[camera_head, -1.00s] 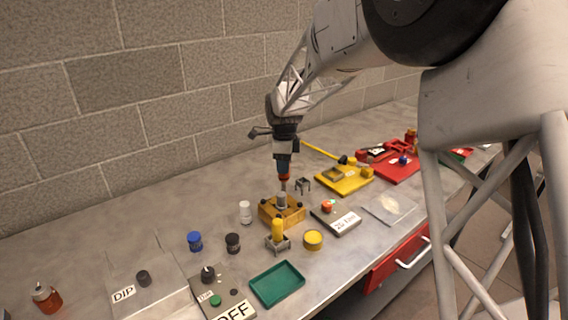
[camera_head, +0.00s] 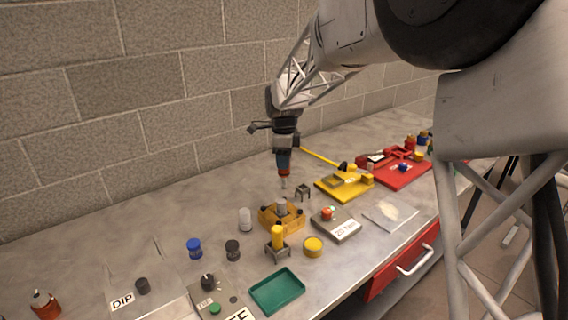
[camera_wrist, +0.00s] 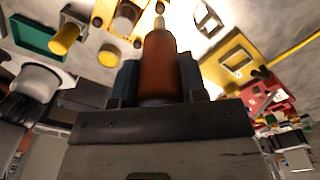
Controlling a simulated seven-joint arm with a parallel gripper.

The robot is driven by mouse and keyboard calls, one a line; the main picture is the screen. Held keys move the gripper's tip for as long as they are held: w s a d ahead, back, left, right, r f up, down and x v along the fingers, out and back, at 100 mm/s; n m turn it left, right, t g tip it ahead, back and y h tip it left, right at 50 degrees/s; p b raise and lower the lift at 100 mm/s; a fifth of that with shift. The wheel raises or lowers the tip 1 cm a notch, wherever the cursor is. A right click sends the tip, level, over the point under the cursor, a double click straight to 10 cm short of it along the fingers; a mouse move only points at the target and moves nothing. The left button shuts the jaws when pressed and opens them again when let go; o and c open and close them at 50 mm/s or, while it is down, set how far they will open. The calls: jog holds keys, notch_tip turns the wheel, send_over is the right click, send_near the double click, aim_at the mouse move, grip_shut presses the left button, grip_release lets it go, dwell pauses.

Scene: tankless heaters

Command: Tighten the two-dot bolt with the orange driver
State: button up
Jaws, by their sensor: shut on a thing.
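My gripper (camera_head: 284,163) is shut on the orange driver (camera_head: 284,173), which points down with its metal shaft above the back of the wooden block (camera_head: 266,222). In the wrist view the orange handle (camera_wrist: 160,68) sits between the two fingers, and its tip shows beside the block (camera_wrist: 103,14). The tip looks apart from the block. The block has dark bolts near its corners and a grey cylinder (camera_head: 281,206) in its middle. Dot marks are too small to make out, so I cannot tell which bolt is the two-dot one.
A yellow-handled tool (camera_head: 277,236) stands in a grey holder before the block. A small empty stand (camera_head: 302,192) is right behind it.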

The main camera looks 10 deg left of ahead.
jog(key=shift+r, duration=1.5)
